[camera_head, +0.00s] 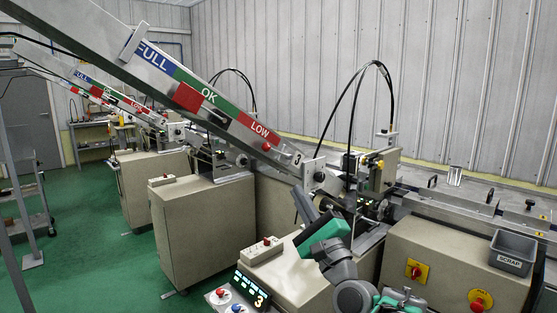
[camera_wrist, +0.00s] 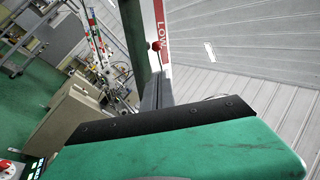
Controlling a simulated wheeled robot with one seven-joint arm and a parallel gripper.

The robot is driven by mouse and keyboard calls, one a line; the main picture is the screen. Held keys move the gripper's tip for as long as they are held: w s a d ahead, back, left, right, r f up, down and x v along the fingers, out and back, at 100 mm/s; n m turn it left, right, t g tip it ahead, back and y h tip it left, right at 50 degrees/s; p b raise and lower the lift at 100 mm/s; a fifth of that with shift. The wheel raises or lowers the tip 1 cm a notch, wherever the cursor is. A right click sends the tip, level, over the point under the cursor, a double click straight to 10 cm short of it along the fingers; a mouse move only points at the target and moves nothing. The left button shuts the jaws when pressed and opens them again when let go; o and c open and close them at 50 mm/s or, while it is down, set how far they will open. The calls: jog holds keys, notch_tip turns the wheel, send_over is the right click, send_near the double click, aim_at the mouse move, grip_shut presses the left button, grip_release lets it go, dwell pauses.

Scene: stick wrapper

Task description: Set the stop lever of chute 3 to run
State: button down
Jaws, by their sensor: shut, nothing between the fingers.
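Chute 3 (camera_head: 200,88) slopes down from upper left to the plate marked 3 (camera_head: 296,159), with FULL, OK and LOW bands on its side. A small red knob (camera_head: 265,146) sits by the LOW band, possibly the stop lever's; which way the lever is set I cannot tell. In the wrist view a red knob (camera_wrist: 156,46) shows beside the LOW label, beyond my gripper (camera_wrist: 155,82). My gripper (camera_head: 302,203) is shut and empty, below and right of the knob in the head view, apart from it. Its green and black housing hides much of the lower wrist view.
A machine with black cables (camera_head: 375,170) stands right of the chute's end. A control box (camera_head: 262,250) and a display reading 3 (camera_head: 250,290) are below. A SCRAP bin (camera_head: 512,252) sits at right. Green floor is open at left.

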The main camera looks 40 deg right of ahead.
aim_at(274, 151)
jog(key=p+x, duration=0.6)
jog(key=x, duration=0.5)
jog(key=shift+w+r+p, duration=0.25)
jog(key=shift+w+p, duration=0.05)
jog(key=shift+w+d+r, duration=0.15)
jog(key=shift+w, duration=0.3)
